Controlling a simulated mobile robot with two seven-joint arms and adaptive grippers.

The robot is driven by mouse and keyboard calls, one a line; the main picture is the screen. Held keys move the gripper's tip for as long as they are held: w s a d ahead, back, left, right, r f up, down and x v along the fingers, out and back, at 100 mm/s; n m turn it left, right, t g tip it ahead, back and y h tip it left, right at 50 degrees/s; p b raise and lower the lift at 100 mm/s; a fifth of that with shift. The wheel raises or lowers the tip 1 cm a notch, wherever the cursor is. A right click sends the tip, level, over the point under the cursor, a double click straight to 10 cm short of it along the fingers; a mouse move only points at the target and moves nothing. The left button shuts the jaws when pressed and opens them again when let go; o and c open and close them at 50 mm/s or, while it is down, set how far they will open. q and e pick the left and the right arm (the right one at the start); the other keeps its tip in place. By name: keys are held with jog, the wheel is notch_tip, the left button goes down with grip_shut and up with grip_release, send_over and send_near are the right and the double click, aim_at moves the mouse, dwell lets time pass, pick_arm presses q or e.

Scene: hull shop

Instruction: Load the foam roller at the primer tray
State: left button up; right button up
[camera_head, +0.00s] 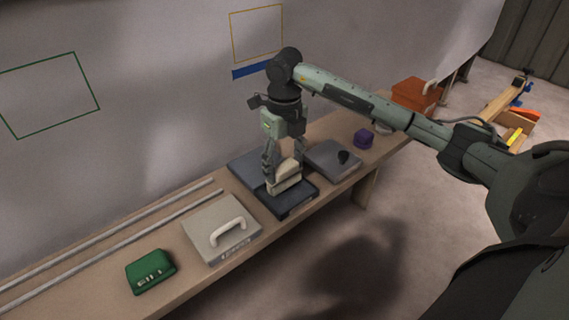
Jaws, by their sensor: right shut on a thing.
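My right gripper (284,165) points down over the bench and is shut on a cream, block-like thing (285,184), which may be the foam roller. The cream thing is at a dark, shallow tray (297,207), which may be the primer tray. I cannot tell whether it touches the tray's inside, as the fingers and the thing itself hide part of it. My left gripper is not in view.
Two rods (120,247) lie along the wall.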

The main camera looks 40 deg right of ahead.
aim_at(285, 165)
jog(key=shift+f+b, duration=0.3)
jog(key=shift+f, duration=0.15)
dwell(1.1)
jog(key=shift+r, duration=0.1)
jog(key=shift+r+p, duration=1.7)
jog(key=shift+r, duration=1.75)
